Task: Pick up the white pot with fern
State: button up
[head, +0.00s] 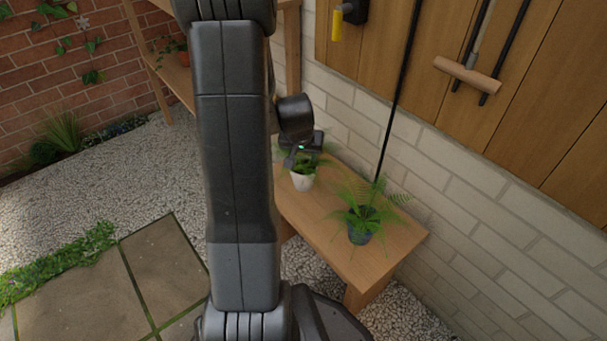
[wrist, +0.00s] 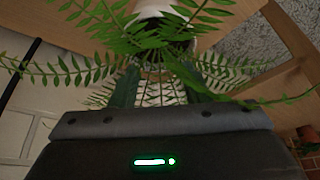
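The white pot (head: 302,182) stands upright on the wooden bench, with green foliage above its rim. My gripper (head: 293,160) is at this foliage, just above the pot, and partly hides the plant. In the wrist view the white pot (wrist: 160,9) shows at the top edge, partly cut off. Fern fronds (wrist: 150,38) spread across the space in front of my gripper and partly cover its fingers. The two dark fingers (wrist: 158,85) look apart, with nothing clearly held between them. I cannot tell whether they touch the fronds.
A blue-grey pot (head: 359,236) with a larger fern stands nearer on the same bench (head: 325,222). A pale brick wall (head: 455,205) runs close along the bench's right side. A dark pole (head: 396,100) leans there. Gravel (head: 130,175) lies to the left.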

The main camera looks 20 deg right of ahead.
grip_shut()
